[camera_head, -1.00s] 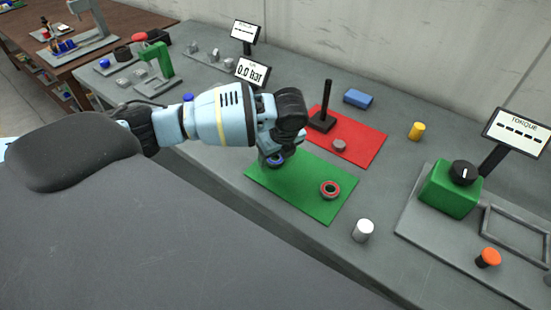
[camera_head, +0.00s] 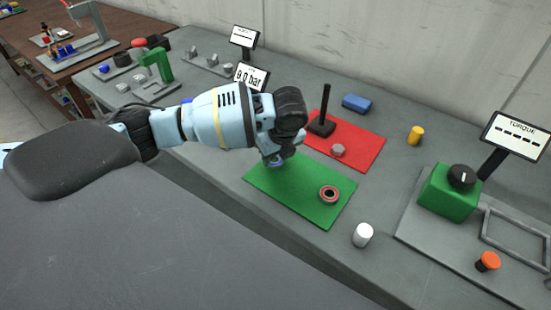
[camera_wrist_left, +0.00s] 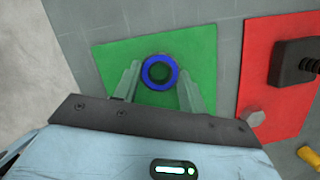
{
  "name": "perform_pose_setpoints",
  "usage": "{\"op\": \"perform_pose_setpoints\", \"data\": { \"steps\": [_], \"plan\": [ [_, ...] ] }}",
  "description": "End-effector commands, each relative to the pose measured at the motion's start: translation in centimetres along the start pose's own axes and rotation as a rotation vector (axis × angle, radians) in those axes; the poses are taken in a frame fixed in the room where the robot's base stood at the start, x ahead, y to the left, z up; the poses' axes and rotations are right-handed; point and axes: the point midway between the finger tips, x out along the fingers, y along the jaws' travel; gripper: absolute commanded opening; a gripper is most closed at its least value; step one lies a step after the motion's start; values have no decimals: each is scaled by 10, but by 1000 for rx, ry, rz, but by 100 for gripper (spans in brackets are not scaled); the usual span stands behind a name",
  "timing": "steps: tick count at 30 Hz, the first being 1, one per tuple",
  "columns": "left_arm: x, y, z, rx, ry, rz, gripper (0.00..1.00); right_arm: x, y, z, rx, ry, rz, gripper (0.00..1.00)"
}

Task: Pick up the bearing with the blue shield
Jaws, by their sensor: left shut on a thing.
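The bearing with the blue shield (camera_wrist_left: 160,87) shows in the left wrist view as a blue ring with an open centre, between the two fingers over the green mat (camera_wrist_left: 205,60). In the head view only a small bluish part of this bearing (camera_head: 276,162) shows under my left gripper (camera_head: 273,158). My left gripper is shut on it, pointing down above the far-left part of the green mat. I cannot tell how far the bearing is above the mat. My right gripper is not in view.
A bearing with a red shield (camera_head: 329,203) lies on the green mat. The red mat (camera_head: 362,150) beside it bears a black post (camera_head: 324,105) and a grey hexagonal piece (camera_head: 338,150). A white cylinder (camera_head: 362,235) and a green torque device (camera_head: 447,192) stand to the right.

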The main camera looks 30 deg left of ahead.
Motion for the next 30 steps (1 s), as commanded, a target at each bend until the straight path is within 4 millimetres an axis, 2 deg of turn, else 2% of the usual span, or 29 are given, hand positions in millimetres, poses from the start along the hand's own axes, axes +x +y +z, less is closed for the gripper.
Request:
{"op": "perform_pose_setpoints", "data": {
  "steps": [5,15,18,24,30],
  "plan": [
    [-24,3,6,0,-1,-1,17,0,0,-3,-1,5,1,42],
    [-38,81,-15,2,-3,-2,17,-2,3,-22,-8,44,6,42],
    [-39,102,-22,1,-1,1,17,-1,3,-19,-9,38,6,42],
    [-44,133,-31,1,-1,1,17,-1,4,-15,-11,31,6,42],
    [-48,149,-35,0,0,1,17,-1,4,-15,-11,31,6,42]
  ]
}}
